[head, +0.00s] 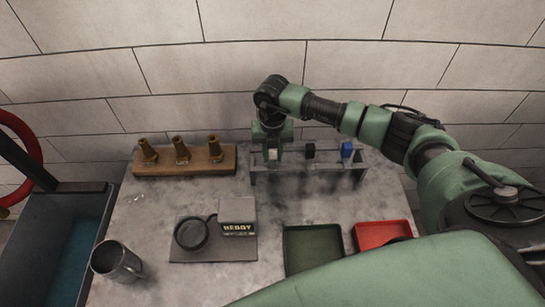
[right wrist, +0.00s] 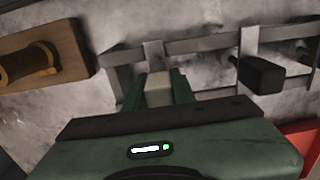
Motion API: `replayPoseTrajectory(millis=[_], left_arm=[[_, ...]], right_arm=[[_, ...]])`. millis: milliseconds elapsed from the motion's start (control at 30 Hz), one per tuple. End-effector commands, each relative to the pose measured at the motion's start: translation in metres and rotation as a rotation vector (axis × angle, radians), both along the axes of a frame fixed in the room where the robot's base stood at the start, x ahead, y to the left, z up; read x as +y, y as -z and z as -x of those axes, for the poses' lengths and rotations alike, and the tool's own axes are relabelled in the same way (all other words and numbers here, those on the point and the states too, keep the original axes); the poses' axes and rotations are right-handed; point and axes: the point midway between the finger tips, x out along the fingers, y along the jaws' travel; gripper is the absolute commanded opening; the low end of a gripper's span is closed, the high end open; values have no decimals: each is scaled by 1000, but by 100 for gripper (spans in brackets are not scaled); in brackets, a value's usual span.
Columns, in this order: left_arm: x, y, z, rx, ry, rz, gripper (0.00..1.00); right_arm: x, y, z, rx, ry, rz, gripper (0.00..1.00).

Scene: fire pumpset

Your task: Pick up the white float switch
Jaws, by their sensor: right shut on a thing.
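The white float switch (head: 272,154) is at the left end of a grey metal rack (head: 330,168) on the worktop. My right gripper (head: 272,148) points down over it and is shut on it. In the right wrist view, the pale body of the white float switch (right wrist: 158,88) sits between the two green fingers, up against the rack (right wrist: 200,47). I cannot tell whether it is still seated in its slot. My left gripper is not in view.
A black switch (head: 310,150) and a blue switch (head: 347,149) stand in the same rack. A wooden block (head: 215,165) with brass nozzles is left of it. A pump-like device (head: 237,212), metal mug (head: 117,262), green tray (head: 312,247) and red tray (head: 381,233) stand nearer.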

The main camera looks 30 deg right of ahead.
Motion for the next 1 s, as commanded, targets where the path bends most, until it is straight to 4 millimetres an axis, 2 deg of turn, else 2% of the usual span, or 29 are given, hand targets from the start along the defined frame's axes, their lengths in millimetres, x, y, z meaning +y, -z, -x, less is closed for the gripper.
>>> replayPoseTrajectory(millis=[167, 367, 567, 800, 1000], left_arm=[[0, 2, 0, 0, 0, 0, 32], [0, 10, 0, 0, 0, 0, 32], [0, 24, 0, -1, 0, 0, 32], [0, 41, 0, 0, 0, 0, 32], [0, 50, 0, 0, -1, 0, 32]], right_arm=[[0, -6, -1, -1, 1, 0, 0], [0, -30, -1, -4, -2, 0, 0], [0, -74, -2, -8, -1, -1, 0], [0, -139, -2, -8, 0, -1, 0], [0, -180, -1, -5, 0, -1, 0]])
